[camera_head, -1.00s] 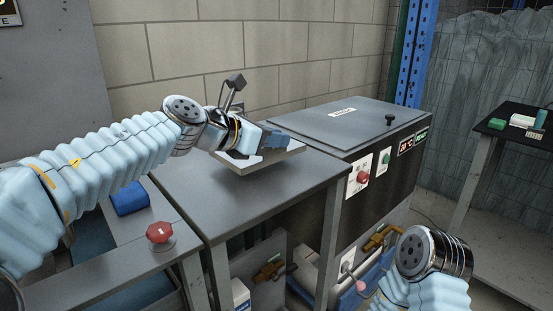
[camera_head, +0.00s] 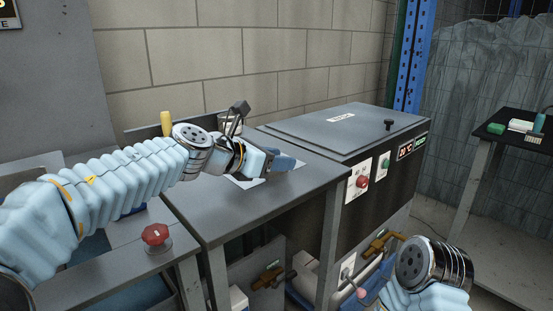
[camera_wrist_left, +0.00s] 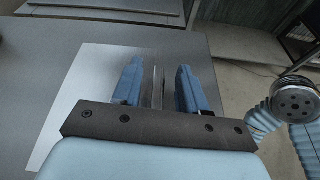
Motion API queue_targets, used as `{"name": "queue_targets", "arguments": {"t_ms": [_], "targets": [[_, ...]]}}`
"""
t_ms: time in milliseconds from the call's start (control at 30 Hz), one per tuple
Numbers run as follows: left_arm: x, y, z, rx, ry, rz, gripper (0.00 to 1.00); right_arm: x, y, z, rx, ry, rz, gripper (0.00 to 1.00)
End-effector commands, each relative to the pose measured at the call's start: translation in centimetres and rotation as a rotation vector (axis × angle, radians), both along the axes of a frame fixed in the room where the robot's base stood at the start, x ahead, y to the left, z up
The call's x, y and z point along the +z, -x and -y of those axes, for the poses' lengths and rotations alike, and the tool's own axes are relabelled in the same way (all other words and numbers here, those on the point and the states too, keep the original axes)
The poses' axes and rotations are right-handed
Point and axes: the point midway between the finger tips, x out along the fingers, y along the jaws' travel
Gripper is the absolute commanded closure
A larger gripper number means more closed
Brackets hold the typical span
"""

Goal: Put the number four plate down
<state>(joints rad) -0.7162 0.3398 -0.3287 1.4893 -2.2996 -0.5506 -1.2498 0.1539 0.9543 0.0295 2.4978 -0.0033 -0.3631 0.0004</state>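The plate (camera_wrist_left: 75,105) is a pale flat square lying on the grey tabletop in the left wrist view. A sliver of the plate (camera_head: 243,182) shows under my left gripper in the head view; no number is readable. My left gripper (camera_head: 287,163) is low over the table. In the left wrist view its fingers (camera_wrist_left: 158,85) are apart. A thin upright piece (camera_wrist_left: 157,88) stands between them with a gap on each side; I cannot tell whether it belongs to the plate. My right wrist shows at lower right; its gripper is out of view.
The grey table (camera_head: 225,225) has clear room in front of the plate. A closed grey-lidded machine (camera_head: 345,128) with a red knob (camera_head: 362,181) stands right of it. A red button (camera_head: 155,234) is at lower left. A dark side table (camera_head: 515,134) holds small items.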

Motion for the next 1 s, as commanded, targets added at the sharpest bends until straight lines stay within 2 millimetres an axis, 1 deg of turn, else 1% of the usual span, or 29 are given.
{"name": "queue_targets", "arguments": {"t_ms": [200,267,367,700,833,1000], "targets": [[0.3,0.0,0.0,0.000,0.000,0.000,0.58,0.2,0.0,0.0,0.000,0.000,0.000,0.57],[0.4,0.3,-0.4,0.000,0.001,0.001,0.58,0.1,0.0,0.0,0.000,0.000,0.000,0.57],[1.0,1.1,-1.5,0.000,0.001,0.002,0.58,0.2,0.0,0.0,0.000,0.000,0.000,0.57],[3.5,5.3,-7.3,0.000,0.002,0.000,0.58,0.6,0.0,0.0,0.001,-0.001,0.001,0.57],[4.0,6.2,-8.5,-0.001,0.001,0.000,0.58,0.7,0.0,0.0,0.001,-0.001,0.000,0.57],[4.2,6.7,-9.1,-0.001,-0.001,-0.001,0.58,0.7,0.0,0.0,0.001,-0.001,0.000,0.57]]}}
